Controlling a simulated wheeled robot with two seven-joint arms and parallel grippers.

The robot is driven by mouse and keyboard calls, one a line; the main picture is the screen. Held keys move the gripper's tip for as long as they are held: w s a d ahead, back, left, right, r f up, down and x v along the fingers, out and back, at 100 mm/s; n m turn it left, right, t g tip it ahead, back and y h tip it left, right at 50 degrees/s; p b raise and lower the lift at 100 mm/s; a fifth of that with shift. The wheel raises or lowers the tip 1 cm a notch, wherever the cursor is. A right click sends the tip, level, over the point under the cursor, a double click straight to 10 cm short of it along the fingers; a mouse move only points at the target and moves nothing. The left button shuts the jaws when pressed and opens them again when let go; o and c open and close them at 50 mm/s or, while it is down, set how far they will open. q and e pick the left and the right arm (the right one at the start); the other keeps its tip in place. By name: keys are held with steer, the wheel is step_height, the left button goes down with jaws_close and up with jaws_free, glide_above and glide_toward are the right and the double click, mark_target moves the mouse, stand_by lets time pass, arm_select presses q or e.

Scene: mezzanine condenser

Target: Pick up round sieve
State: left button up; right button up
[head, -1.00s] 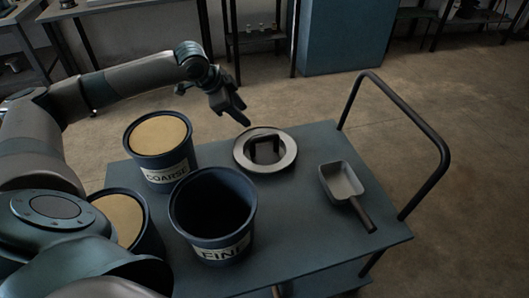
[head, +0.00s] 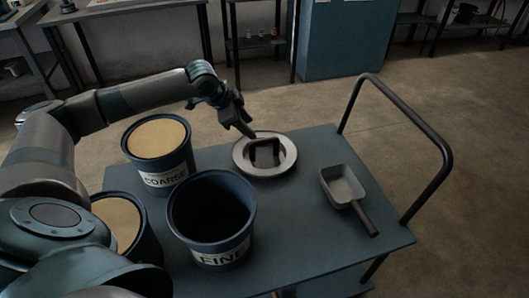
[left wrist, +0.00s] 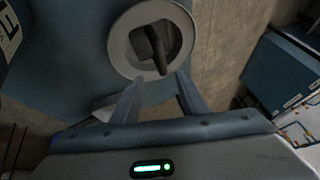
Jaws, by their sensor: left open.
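The round sieve (head: 246,164) lies on the cart top, a pale ring with a dark middle and a dark raised handle. It also shows at the top of the left wrist view (left wrist: 120,50), with its handle (left wrist: 158,52) across the middle. My left gripper (head: 246,132) is just behind the sieve's far edge in the head view. In the left wrist view its two fingers (left wrist: 158,88) are spread, with the handle's end near the gap between the tips. Nothing is held. My right gripper is not in view.
The COARSE bucket (head: 160,180) and an empty-looking dark FINE bucket (head: 222,250) stand left of the sieve on the cart (head: 300,245). A scoop (head: 343,185) lies to the right. The cart's push handle (head: 420,150) rises at the right end.

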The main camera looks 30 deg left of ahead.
mark_target(263, 140)
arm_select(q)
steer(key=shift+p+x, duration=0.35)
steer(key=shift+x, duration=6.45)
steer(key=shift+w+a, duration=0.1)
steer(key=shift+a, duration=0.1)
steer(key=shift+r, duration=0.1)
jaws_close()
